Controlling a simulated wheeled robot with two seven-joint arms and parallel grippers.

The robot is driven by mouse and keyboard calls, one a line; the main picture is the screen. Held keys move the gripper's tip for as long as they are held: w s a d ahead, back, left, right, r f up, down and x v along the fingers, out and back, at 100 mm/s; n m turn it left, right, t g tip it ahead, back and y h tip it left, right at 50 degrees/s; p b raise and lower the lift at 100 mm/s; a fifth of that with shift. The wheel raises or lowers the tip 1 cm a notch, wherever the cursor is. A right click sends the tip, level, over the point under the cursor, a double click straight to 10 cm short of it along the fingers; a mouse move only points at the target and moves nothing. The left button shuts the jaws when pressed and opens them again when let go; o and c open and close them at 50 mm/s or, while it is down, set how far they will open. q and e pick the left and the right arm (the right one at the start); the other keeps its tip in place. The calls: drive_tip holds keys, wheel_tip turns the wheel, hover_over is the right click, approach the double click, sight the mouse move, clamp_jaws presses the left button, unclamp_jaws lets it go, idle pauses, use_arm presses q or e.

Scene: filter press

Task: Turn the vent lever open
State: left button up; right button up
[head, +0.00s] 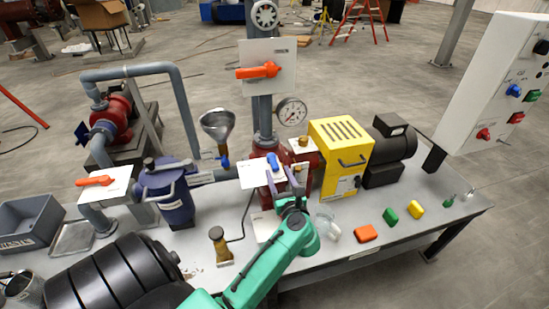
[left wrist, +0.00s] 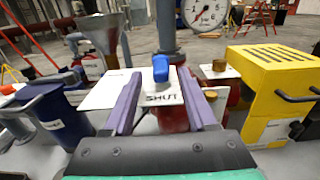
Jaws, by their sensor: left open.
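A small blue lever (head: 272,162) stands on a white plate (head: 252,174) on top of the red pump area, in the middle of the bench. In the left wrist view the blue lever (left wrist: 161,68) stands upright, with the word SHUT on the plate (left wrist: 165,99) just below it. My left gripper (head: 284,181) is open, with its purple fingers pointing at the lever. In the left wrist view the lever appears between the two fingertips (left wrist: 158,82), with gaps on both sides and no visible contact. My right gripper is not in view.
A yellow slotted guard (head: 340,150) stands close on the right. A pressure gauge (head: 291,111) and grey pipe rise behind. A blue pot (head: 167,195) and funnel (head: 217,124) stand left. Orange levers sit on plates above (head: 258,70) and far left (head: 95,181). Colored blocks lie front right.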

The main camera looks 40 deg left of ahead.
sight(276, 169)
use_arm(q)
drive_tip(key=p+x, duration=0.1)
drive_tip(key=x, duration=0.4)
drive_tip(key=shift+w+a, duration=0.1)
drive_tip(key=shift+a, duration=0.05)
clamp_jaws()
